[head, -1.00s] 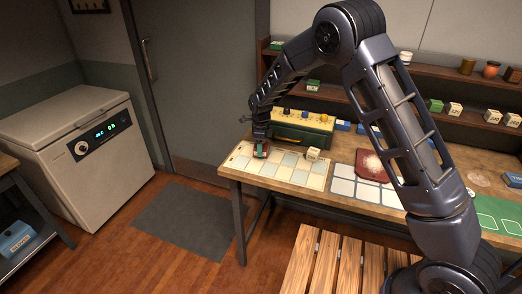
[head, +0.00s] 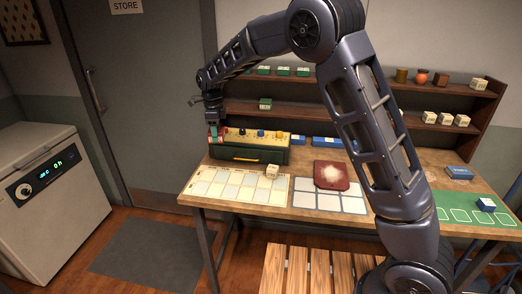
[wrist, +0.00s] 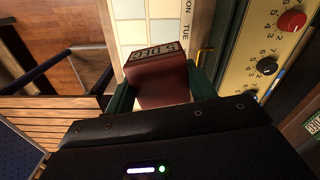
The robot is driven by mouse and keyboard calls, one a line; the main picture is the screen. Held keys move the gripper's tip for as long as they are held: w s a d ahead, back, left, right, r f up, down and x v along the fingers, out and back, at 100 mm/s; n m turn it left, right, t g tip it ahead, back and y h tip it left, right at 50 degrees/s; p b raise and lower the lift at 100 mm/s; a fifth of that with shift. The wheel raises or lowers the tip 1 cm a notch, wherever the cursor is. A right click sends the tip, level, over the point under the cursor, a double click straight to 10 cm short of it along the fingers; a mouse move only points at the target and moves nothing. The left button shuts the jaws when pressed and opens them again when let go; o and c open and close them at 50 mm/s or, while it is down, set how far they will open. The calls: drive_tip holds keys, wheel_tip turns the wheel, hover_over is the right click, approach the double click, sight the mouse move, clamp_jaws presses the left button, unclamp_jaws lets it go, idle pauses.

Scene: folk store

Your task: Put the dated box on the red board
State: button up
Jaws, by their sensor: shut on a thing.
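My gripper (wrist: 162,92) is shut on a dark red box (wrist: 158,72), with a green finger on each side of it.
A white grid sheet (head: 328,202) adjoins the board. Shelves (head: 350,120) stand behind. My arm hides part of the table.

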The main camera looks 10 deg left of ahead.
drive_tip(key=w+d+r, duration=0.1)
drive_tip(key=w+d, duration=0.5)
drive_tip(key=d, duration=0.5)
drive_tip(key=m, duration=0.2)
hover_over(331, 173)
wheel_tip(331, 173, down, 19)
drive_tip(key=shift+f, duration=0.15)
drive_tip(key=o, duration=1)
